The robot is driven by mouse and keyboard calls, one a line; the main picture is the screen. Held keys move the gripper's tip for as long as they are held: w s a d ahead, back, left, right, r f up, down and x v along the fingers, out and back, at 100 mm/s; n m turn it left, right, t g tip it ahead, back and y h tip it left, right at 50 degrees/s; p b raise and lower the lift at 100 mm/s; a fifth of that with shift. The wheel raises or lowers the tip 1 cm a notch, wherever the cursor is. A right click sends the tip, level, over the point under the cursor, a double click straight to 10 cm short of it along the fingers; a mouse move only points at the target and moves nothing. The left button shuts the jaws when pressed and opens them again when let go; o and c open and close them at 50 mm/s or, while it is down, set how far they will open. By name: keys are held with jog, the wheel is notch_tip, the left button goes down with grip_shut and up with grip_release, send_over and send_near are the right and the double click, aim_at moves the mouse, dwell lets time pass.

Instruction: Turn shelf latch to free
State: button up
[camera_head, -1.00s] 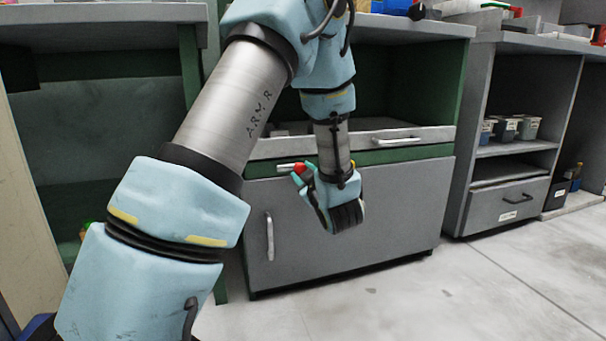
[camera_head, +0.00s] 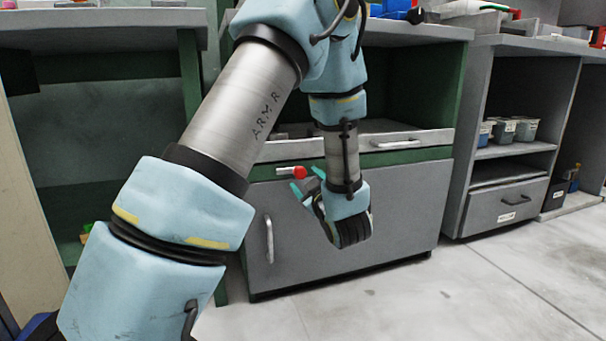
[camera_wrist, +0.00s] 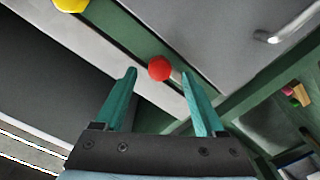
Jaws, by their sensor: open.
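The shelf latch is a short silver lever (camera_head: 284,171) with a red knob (camera_head: 299,172) at its right end. It lies roughly level on the green rail (camera_head: 405,157) under the pull-out shelf. My gripper (camera_head: 307,181) is open and empty, just in front of and slightly below the knob in the head view. In the wrist view, the red knob (camera_wrist: 160,68) shows between and just beyond the tips of my open teal fingers (camera_wrist: 158,77). No contact with the knob is visible. My wrist hides part of the rail and shelf front.
The shelf front has a handle (camera_head: 397,142). Below it is a grey cabinet door (camera_head: 405,210) with an upright handle (camera_head: 269,239). A yellow object (camera_wrist: 70,5) shows at the wrist view's top left. Open floor (camera_head: 440,300) lies in front and to the right.

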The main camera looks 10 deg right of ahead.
jog(key=s+d+p, duration=0.1)
jog(key=s+p, duration=0.1)
jog(key=s, duration=0.5)
jog(key=shift+s, duration=0.25)
jog(key=w+a+r+m+g+h+p, duration=0.4)
jog(key=a+m+g+p, duration=0.1)
jog(key=a+g+p, duration=0.25)
jog(key=s+a+r+m+g+y+p, duration=0.1)
jog(key=s+a+r+m+g+p, duration=0.2)
jog(key=s+a, duration=0.45)
jog(key=s+a+r+m+g+y+p, duration=0.1)
jog(key=s+a+r+m+g+p, duration=0.15)
jog(key=s+a+g, duration=0.45)
notch_tip(320, 180, up, 38)
jog(key=t+p, duration=0.1)
jog(key=p, duration=3.7)
jog(key=shift+a+n, duration=0.3)
jog(key=shift+n, duration=0.15)
jog(key=shift+c, duration=0.4)
